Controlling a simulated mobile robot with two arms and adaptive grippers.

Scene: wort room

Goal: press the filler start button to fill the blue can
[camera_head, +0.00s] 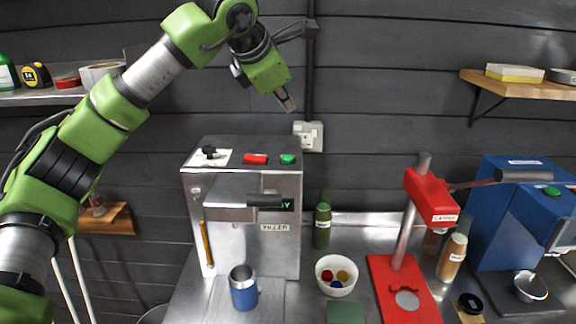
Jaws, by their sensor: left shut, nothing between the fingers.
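The filler (253,220) is a steel box at the back centre-left of the bench. On its top are a black knob (209,152), a red button (255,159) and a green button (288,159). A small green-lit display (287,205) shows on its front. The blue can (243,291) stands upright below the filler head, its silver top apparently open. My left gripper (288,103) is shut and empty, in the air above the green button and apart from it. My right gripper is not in view. Button labels are not readable.
A green bottle (322,226) and a white bowl with coloured caps (336,275) stand right of the filler. Farther right are a red capper (403,265), an amber bottle (452,257) and a blue machine (510,214). A wall socket (309,135) is behind the filler.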

